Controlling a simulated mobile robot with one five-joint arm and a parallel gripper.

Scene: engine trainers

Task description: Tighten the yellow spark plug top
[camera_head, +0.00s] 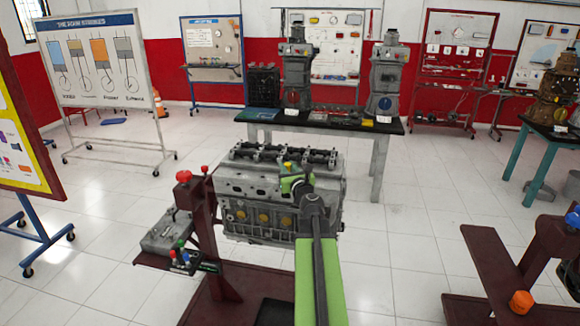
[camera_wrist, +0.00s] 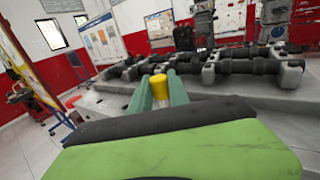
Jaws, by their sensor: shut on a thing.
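The yellow spark plug top (camera_wrist: 159,87) stands between the two green fingers of my gripper (camera_wrist: 160,93) in the wrist view. My gripper is shut on it, just above the grey engine block's top face. In the head view my gripper (camera_head: 289,172) is at the near top edge of the engine block (camera_head: 280,200). The plug top is mostly hidden there by the fingers and my arm. Its lower end and its seat are not visible, so I cannot tell how deep it sits.
Dark shafts with grey caps (camera_wrist: 215,68) run along the block's top behind my gripper. The block is on a dark red stand (camera_head: 212,235). A side tray (camera_head: 150,262) holds small red, green and blue pieces (camera_head: 182,255). A black-topped table (camera_head: 345,124) stands behind.

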